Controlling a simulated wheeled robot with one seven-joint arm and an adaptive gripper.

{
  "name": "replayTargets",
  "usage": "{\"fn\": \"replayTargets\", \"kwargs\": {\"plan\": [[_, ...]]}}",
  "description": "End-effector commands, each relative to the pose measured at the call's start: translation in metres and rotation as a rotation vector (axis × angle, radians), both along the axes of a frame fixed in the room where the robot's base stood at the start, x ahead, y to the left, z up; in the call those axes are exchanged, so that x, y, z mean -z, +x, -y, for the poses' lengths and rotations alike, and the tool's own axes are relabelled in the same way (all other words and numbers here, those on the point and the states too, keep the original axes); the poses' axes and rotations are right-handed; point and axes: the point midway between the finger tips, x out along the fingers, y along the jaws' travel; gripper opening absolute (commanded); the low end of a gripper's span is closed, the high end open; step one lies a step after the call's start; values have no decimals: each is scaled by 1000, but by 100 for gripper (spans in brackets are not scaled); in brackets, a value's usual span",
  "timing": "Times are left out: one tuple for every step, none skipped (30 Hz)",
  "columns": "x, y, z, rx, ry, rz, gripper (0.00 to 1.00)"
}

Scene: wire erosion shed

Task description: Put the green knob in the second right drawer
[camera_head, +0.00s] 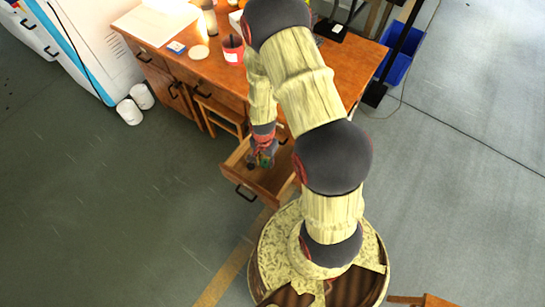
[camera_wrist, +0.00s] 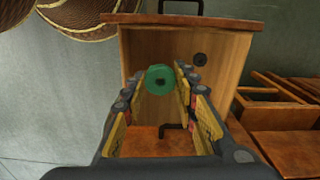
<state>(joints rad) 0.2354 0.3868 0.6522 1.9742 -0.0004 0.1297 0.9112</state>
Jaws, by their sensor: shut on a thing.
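In the head view my gripper (camera_head: 262,157) points down over a pulled-out wooden drawer (camera_head: 277,183) on the right side of the desk, and a bit of the knob's green shows there. The wrist view looks down into this drawer (camera_wrist: 236,75). I cannot tell how far the knob is above its floor.
A small dark round thing (camera_wrist: 200,60) lies in the open drawer. The wooden desk (camera_head: 305,95) carries a red cup (camera_head: 233,50), papers and a blue item. A wooden stool (camera_head: 220,112) stands under it. A blue bin (camera_head: 400,55) is behind, and two white canisters (camera_head: 130,110) stand left.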

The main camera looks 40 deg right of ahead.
Motion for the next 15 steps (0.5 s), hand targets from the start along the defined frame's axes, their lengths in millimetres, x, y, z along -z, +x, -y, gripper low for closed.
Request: {"fn": "replayTargets", "kwargs": {"plan": [[19,-23,6,124,1,-8,5],[28,-35,9,201,1,-8,5],[39,-50,12,300,1,-7,5],[46,-61,13,370,0,-8,5],[52,-71,15,437,0,-7,5],[60,-83,16,518,0,-6,5],[65,-92,16,574,-1,-7,5],[69,-99,17,625,-1,-5,5],[74,-108,17,684,-1,-5,5],[77,-114,17,723,-1,-5,5],[79,-119,17,757,-1,-2,5],[82,-124,17,793,0,-3,5],[83,-127,17,815,-1,-1,5],[84,-128,17,832,-1,0,5],[86,-129,17,848,-1,1,5]]}}
